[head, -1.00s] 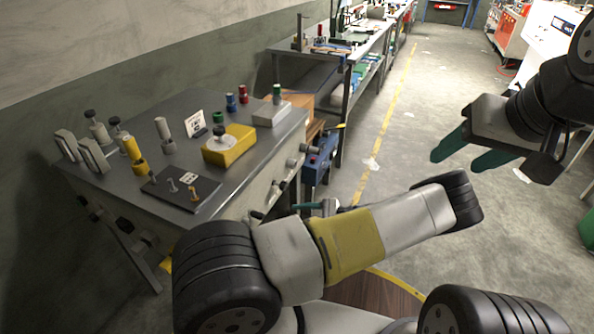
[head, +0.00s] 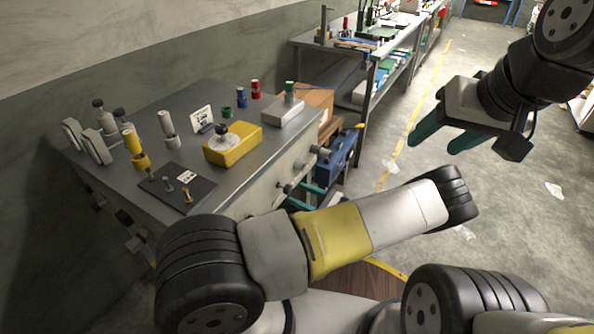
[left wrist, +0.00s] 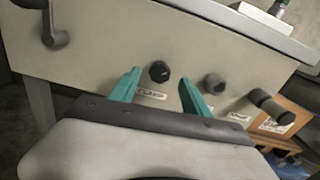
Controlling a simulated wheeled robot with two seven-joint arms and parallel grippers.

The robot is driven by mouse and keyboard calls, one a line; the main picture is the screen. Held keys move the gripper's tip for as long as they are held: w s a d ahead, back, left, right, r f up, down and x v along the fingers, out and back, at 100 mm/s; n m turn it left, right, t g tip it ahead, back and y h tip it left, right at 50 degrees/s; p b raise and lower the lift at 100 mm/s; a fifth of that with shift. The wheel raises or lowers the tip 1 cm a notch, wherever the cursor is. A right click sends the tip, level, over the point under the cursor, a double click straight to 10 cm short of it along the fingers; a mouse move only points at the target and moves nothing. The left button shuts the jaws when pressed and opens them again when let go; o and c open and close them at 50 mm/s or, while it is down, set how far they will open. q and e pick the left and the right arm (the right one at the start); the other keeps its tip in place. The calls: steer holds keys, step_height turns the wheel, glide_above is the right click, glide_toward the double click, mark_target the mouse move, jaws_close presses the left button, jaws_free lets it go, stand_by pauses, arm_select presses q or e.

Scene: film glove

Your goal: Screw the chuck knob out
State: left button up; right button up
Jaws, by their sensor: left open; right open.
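The front panel (left wrist: 95,50) of the metal bench carries several knobs. A round black knob (left wrist: 159,71) with a small white label below it, hard to read, lies between and beyond the fingertips of my left gripper (left wrist: 159,78). The fingers are open, with no clear contact. A grey knob (left wrist: 213,84) and a longer black-ended knob (left wrist: 271,106) are to the right. I cannot tell for sure which is the chuck knob. In the head view my left gripper (head: 302,196) is at the bench front, partly behind my arm. My right gripper (head: 432,145) is open and empty over the floor.
A crank handle (left wrist: 55,38) sticks out at the panel's left. The bench top (head: 200,100) holds a yellow block (head: 240,151), a dark plate with pegs (head: 202,190), and several cylinders. A blue box (head: 338,160) stands beyond the bench.

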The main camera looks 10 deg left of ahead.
mark_target(291, 190)
arm_select(q)
steer(key=shift+x, duration=2.15)
jaws_close()
